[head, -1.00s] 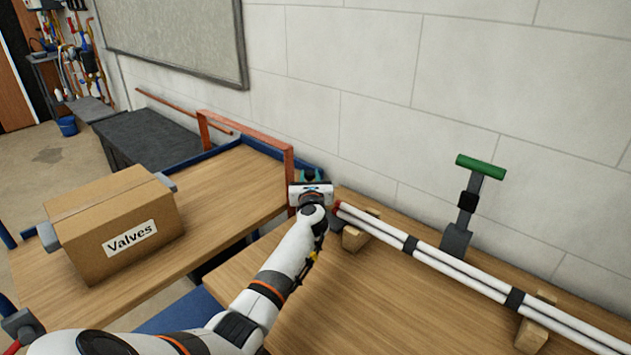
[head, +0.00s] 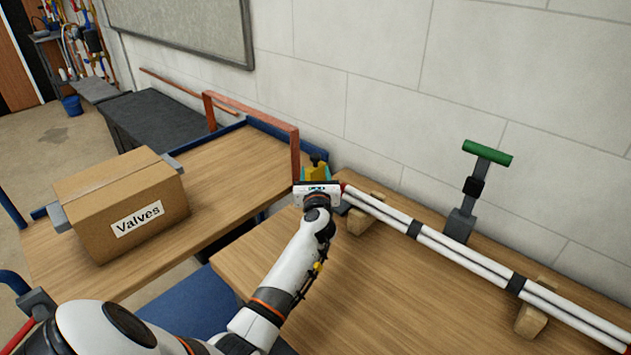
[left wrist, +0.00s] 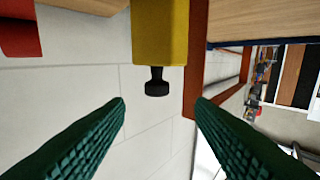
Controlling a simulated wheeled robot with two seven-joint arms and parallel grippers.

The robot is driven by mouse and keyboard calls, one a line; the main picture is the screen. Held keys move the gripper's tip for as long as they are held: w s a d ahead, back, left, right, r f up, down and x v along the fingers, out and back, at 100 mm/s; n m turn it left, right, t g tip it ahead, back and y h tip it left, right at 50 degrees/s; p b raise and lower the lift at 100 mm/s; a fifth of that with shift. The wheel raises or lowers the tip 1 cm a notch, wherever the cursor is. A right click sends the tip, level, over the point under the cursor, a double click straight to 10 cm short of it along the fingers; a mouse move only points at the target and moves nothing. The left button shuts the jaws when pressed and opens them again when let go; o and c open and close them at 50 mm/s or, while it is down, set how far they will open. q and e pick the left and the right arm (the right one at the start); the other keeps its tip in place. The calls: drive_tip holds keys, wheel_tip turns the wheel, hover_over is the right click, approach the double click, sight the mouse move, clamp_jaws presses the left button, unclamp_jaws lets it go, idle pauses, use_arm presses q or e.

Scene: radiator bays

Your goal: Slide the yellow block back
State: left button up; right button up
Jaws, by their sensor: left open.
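The yellow block (head: 317,171) shows just beyond my left gripper in the head view, with a small black knob on top. My left gripper (head: 314,180) hides its lower part. In the left wrist view the yellow block (left wrist: 160,32) is at the top centre, its black knob (left wrist: 157,84) pointing down the picture. The green ribbed fingers of my left gripper (left wrist: 160,104) are spread apart and empty, with the knob lined up between them. The fingers do not appear to touch the block. My right gripper is not in view.
White pipes (head: 460,258) lie on wooden blocks along the wooden bench (head: 390,300). A green-handled tool (head: 487,153) stands behind them. An orange-brown frame (head: 295,150) rises left of my gripper. A cardboard box marked Valves (head: 125,205) sits on the left-hand table.

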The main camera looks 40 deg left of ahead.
use_arm(q)
drive_tip(key=shift+v, duration=2.25)
drive_tip(key=shift+s+f, duration=0.1)
